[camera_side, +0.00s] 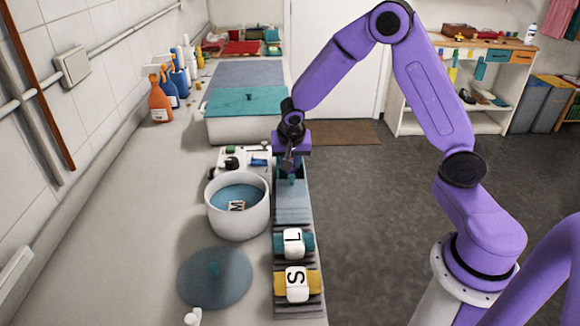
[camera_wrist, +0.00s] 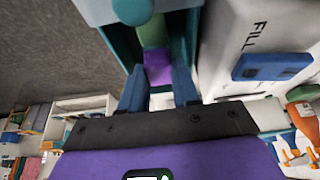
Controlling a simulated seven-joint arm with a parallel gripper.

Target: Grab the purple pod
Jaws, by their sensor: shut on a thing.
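The purple pod (camera_wrist: 158,67) shows in the wrist view as a purple block between the two blue fingers of my gripper (camera_wrist: 159,80). My gripper is shut on it. A green piece (camera_wrist: 152,35) lies just beyond it, inside a teal-walled slot. In the side view my gripper (camera_side: 290,165) is low over the far end of the grey rack (camera_side: 293,208), beside the white machine. The pod is hidden there by the gripper and the teal walls. I cannot tell whether the pod still touches the slot floor.
The white machine (camera_wrist: 238,30) marked FILL, with a blue button, stands close to the right. A white pot (camera_side: 238,218) holds blue liquid and an M block. L (camera_side: 293,243) and S (camera_side: 297,284) pods sit on the rack. A blue lid (camera_side: 214,278) lies in front.

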